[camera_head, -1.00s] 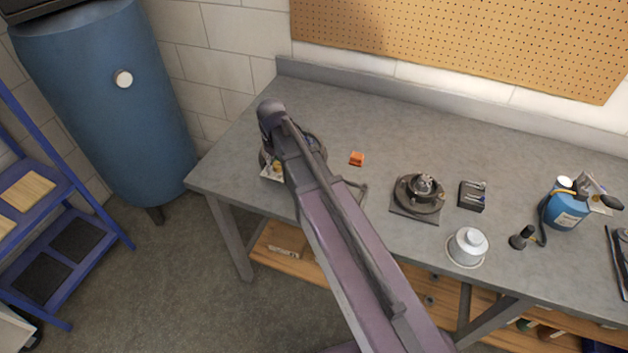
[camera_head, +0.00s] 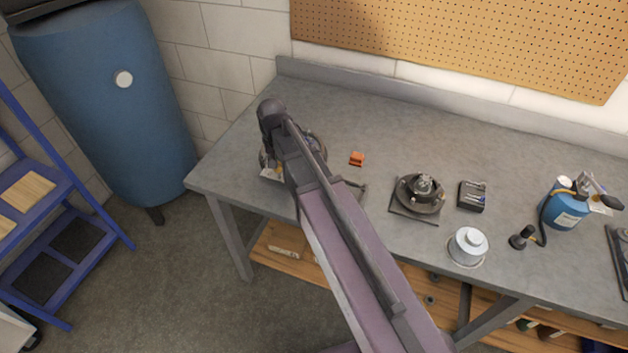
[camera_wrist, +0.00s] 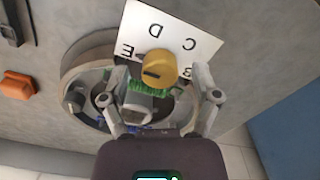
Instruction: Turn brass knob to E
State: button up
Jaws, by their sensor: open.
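The brass knob (camera_wrist: 158,68) is round, with a dark mark on its face toward the left side. It sits in front of a white plate (camera_wrist: 178,22) lettered E, D, C and a partly hidden B, shown upside down. The E is up and left of the knob. My gripper (camera_wrist: 160,73) is open, one finger on each side of the knob; I cannot tell whether either touches it. A green ring and a metal body show below the knob. In the head view my arm hides the knob; a corner of the plate (camera_head: 268,174) shows.
A round grey part (camera_wrist: 84,72) lies around and behind the knob's body. An orange block (camera_head: 357,159) is on the bench to the right. Farther right are a dark flanged fitting (camera_head: 421,207), a small dark box (camera_head: 472,196), a white-topped pot (camera_head: 468,246) and a blue bottle (camera_head: 566,208).

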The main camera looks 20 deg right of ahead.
jog(key=m, duration=1)
jog(key=shift+m, duration=0.4)
notch_tip(320, 180, up, 14)
jog(key=p, duration=1.4)
jog(key=s+d+f+n+b, duration=0.8)
jog(key=s+f+n+b, duration=0.2)
jog(key=s+f+b, duration=0.1)
jog(key=shift+s+f+n, duration=0.2)
jog(key=shift+f+n, duration=0.1)
jog(key=shift+n, duration=0.1)
dwell(0.5)
jog(key=shift+s+d+n, duration=0.35)
jog(key=shift+s+n, duration=0.15)
jog(key=shift+s, duration=0.1)
jog(key=shift+s+d+n, duration=0.35)
jog(key=shift+s+n, duration=0.15)
jog(key=shift+s, duration=0.1)
dwell(0.6)
